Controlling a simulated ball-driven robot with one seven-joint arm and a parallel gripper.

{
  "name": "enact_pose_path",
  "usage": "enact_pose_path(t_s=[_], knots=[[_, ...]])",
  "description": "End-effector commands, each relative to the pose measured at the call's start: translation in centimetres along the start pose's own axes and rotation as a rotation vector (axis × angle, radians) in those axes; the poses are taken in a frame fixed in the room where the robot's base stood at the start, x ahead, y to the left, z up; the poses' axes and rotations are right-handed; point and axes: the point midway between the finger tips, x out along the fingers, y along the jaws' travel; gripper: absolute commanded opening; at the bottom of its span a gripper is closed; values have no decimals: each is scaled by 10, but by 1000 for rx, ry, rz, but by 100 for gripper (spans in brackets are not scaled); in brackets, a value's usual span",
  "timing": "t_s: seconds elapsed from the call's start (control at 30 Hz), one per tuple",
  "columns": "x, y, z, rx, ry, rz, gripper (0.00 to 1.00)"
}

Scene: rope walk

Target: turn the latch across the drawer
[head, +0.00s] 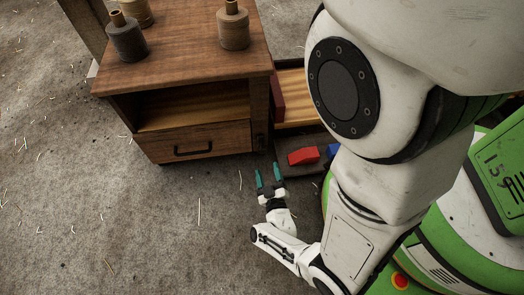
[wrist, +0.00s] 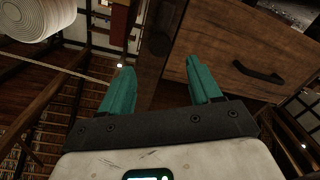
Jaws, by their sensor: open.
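The drawer (head: 205,140) is closed in the lower part of a wooden cabinet, with a dark bar handle (head: 193,150). In the wrist view the drawer front (wrist: 222,70) fills the upper right, with its handle (wrist: 258,72) tilted. A small dark piece, seemingly the latch (head: 260,141), sits on the post right of the drawer. A dark, blurred shape on the post in the wrist view may be the latch (wrist: 158,42); its angle is unclear. My gripper (head: 268,176) has its teal fingers apart and empty, low in front of that post, not visibly touching anything.
Several bottle-like spools (head: 126,40) stand on the cabinet top (head: 180,40). A red block (head: 303,156) and a blue block (head: 333,151) lie right of the cabinet. In the wrist view a pale round coil (wrist: 35,18) shows upper left. The floor left of my gripper is open, with scattered fibres.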

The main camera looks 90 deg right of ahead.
Motion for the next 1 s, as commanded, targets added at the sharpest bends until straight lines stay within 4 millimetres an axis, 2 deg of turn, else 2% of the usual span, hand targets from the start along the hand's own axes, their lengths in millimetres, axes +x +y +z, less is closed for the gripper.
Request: enact_pose_path(t_s=[0.5, 0.7, 1.0], knots=[[85, -1, 0, 3, 3, -1, 63], [99, 0, 0, 2, 1, -2, 63], [101, 0, -1, 2, 1, -3, 63]])
